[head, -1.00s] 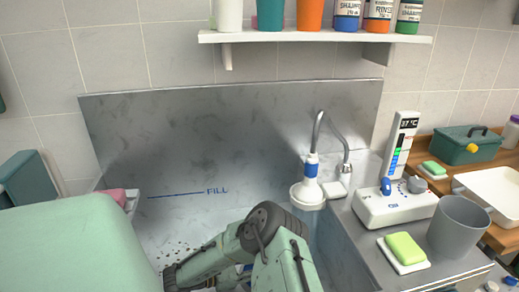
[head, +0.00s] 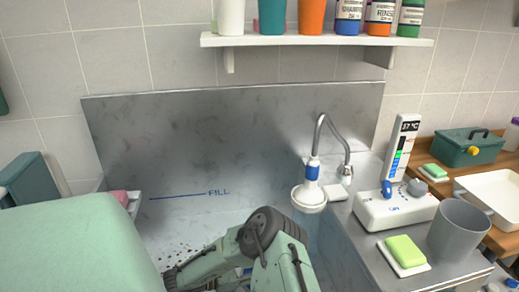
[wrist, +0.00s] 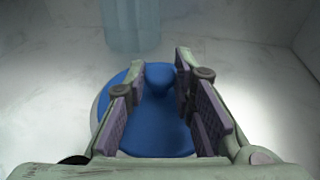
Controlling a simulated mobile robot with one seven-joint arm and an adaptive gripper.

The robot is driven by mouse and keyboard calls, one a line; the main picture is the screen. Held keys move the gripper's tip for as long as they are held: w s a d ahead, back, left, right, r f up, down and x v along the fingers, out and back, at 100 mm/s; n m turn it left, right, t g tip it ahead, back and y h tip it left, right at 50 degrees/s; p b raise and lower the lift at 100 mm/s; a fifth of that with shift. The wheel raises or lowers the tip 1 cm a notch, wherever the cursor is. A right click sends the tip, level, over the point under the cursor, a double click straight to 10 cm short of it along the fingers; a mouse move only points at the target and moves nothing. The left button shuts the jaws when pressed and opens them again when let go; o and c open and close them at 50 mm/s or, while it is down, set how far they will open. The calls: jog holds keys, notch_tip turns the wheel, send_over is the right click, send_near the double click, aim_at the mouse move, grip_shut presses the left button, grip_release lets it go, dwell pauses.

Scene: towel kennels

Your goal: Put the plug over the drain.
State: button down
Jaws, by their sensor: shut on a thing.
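The blue plug (wrist: 155,130) is a round disc with a raised knob, seen in the wrist view on or just above the pale tub floor. My gripper (wrist: 160,82) has its two fingers on either side of the knob and is shut on the plug. A pale grey rim (wrist: 97,110) shows past the plug's left edge. It may be the drain's ring, but the plug covers most of it, and I cannot tell whether they touch. In the head view my arm reaches down into the tub, and the gripper, plug and drain are hidden.
A pale blue see-through column (wrist: 130,25) stands beyond the plug. The shower head (head: 309,198) hangs at the tub's right side. A control box (head: 395,208), green soap (head: 405,250) and grey cup (head: 458,230) are on the right ledge. Dark specks lie on the tub floor.

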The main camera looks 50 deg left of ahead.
dwell(0.3)
jog(key=c, duration=1.3)
grip_release()
jog(key=shift+s, duration=0.15)
jog(key=v, duration=1.1)
jog(key=shift+s+a+r, duration=0.1)
jog(key=shift+s+a, duration=0.05)
jog(key=shift+s, duration=0.2)
